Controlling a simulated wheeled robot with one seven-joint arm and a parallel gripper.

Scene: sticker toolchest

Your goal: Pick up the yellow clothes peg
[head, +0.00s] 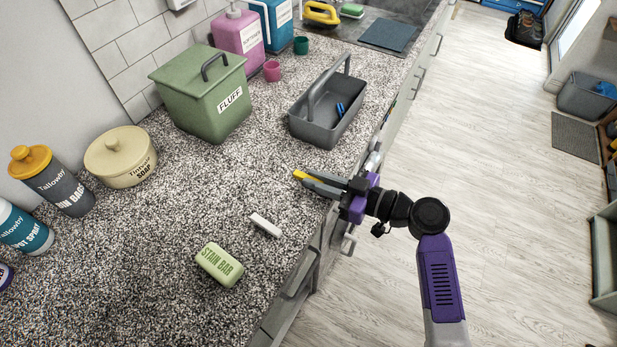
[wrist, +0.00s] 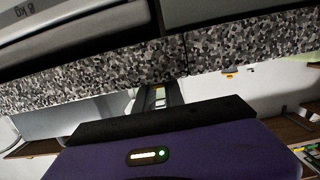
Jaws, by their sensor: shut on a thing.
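The yellow clothes peg (head: 300,175) is between the fingertips of my gripper (head: 308,180) in the head view, close over the counter near its front edge. The peg's yellow tip sticks out past the fingers, and the rest is hidden by them. In the wrist view my fingers (wrist: 160,93) are small, with a pale yellowish bit between them. My gripper is shut on the peg. I cannot tell whether the peg touches the counter.
A grey caddy (head: 309,131) with blue pegs (head: 340,109) stands just behind my gripper. A white block (head: 266,226) and a green stain bar (head: 219,265) lie nearer. A green FLUFF bin (head: 190,103) and a SOAP pot (head: 121,163) stand left. Speckled counter (head: 225,185) between is clear.

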